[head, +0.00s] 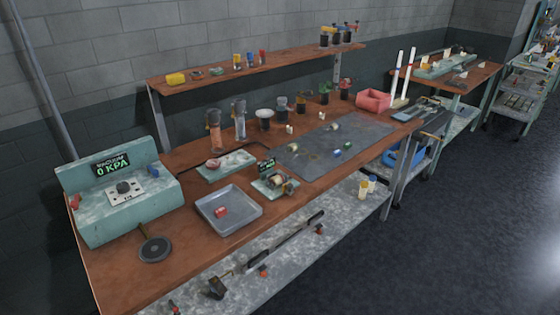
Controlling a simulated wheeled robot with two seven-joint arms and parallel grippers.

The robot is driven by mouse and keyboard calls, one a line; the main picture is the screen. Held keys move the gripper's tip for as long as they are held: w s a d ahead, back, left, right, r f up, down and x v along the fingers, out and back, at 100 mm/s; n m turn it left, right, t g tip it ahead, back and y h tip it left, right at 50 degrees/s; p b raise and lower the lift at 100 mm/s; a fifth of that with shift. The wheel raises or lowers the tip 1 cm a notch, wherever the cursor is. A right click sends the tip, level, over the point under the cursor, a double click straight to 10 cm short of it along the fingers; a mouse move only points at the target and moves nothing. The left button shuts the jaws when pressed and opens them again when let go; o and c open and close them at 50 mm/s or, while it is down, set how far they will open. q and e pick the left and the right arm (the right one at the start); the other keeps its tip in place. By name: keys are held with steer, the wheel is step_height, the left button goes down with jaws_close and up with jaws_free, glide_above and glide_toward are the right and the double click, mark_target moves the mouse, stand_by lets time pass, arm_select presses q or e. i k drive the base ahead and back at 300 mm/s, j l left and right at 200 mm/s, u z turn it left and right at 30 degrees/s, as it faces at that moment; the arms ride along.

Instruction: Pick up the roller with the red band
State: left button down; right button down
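A small red piece (221,212) lies in the grey metal tray (246,222) on the workbench; it is too small to tell whether it is a roller with a red band. Small roller-like pieces lie on the dark grey mat (310,166): a blue one (337,153), a green one (347,146) and a pale one (334,127). I make out no red band on these. Neither of my grippers is in the head view.
The teal vacuum box (112,205) reading 0 KPA stands at the bench's left end. Several bottles and burners line the back, near a pink bin (374,101). Open floor (460,230) lies to the right.

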mark_target(278, 180)
steer(key=i+l+u, duration=0.4)
steer(key=l, duration=0.25)
steer(key=i+l+u, duration=0.2)
steer(key=i+l, duration=0.15)
